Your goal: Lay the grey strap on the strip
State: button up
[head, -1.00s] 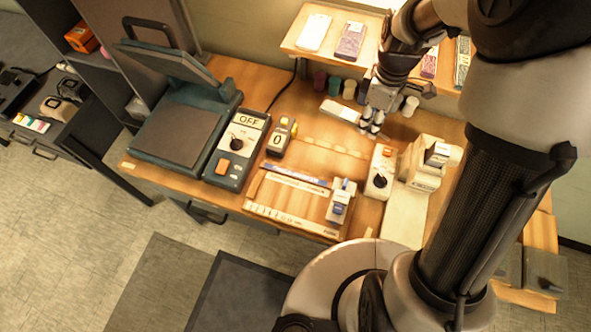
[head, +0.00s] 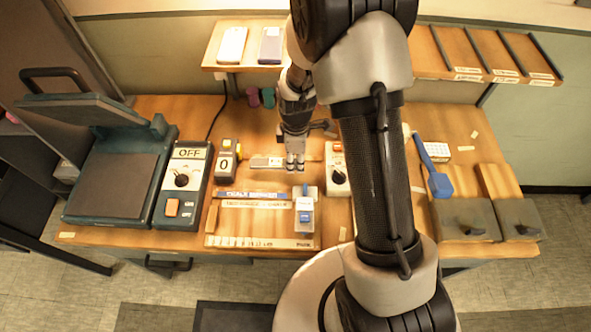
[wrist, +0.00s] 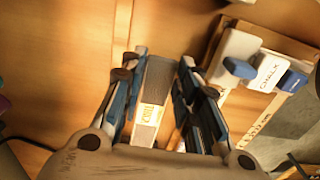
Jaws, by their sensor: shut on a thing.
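My gripper (head: 295,165) is above the middle of the bench, just right of the small counter marked 0. Its fingers (wrist: 160,85) are shut on the grey strap (wrist: 158,78), a flat grey piece with a pale end and a yellow printed label. In the head view the strap (head: 266,162) sticks out to the left of the fingers. I cannot tell which strip is meant, or whether the strap touches the wood.
The counter (head: 226,161) and OFF switch box (head: 184,185) stand left, beside the green press (head: 110,185). A dial box (head: 337,172) stands close to my gripper's right. A chalk holder (head: 305,212) and a ruler (head: 258,243) are in front. A shelf (head: 213,58) is behind.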

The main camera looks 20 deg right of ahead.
aim_at(296, 174)
jog(key=shift+f+b, duration=0.65)
jog(key=shift+f, duration=1.55)
jog(key=shift+f, duration=0.2)
jog(key=o, duration=1.1)
jog(key=shift+r, duration=0.15)
